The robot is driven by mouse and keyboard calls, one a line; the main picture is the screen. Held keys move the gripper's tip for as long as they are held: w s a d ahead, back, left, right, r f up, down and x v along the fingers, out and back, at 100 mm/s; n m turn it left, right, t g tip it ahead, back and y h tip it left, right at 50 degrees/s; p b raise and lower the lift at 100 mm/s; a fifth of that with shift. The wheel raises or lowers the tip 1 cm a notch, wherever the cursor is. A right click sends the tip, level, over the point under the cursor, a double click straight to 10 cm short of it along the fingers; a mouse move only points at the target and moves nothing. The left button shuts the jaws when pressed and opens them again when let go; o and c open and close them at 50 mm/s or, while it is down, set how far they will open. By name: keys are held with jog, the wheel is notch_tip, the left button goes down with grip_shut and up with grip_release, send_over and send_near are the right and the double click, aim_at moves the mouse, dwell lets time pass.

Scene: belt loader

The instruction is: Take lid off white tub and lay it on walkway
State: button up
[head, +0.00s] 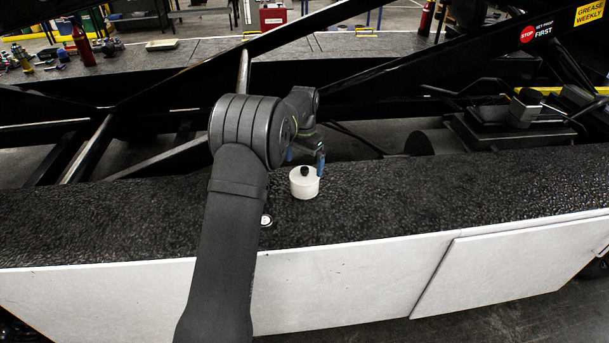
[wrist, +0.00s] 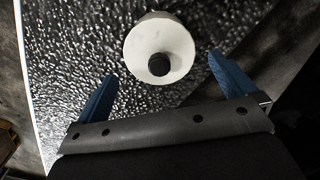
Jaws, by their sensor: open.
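The white tub (head: 304,187) stands upright on the dark textured walkway (head: 370,205). Its white lid (wrist: 159,42) with a black knob (wrist: 159,64) covers its top, and the knob also shows in the head view (head: 304,171). My gripper (wrist: 163,75) is open and empty, with its blue fingers spread wide. In the wrist view the tub lies just ahead of the fingertips, between their lines and apart from them. In the head view my gripper (head: 306,160) is right behind the tub, partly hidden by my arm.
A small round pale-rimmed item (head: 266,220) lies on the walkway left of the tub, partly beside my arm. Black diagonal beams (head: 400,62) run behind the walkway. A white side panel (head: 350,280) drops from its front edge. The walkway right of the tub is clear.

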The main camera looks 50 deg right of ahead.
aim_at(304, 168)
notch_tip(304, 168, down, 3)
jog(key=shift+s+f, duration=0.1)
jog(key=shift+f, duration=0.05)
jog(key=c, duration=0.7)
jog(key=shift+c, duration=0.2)
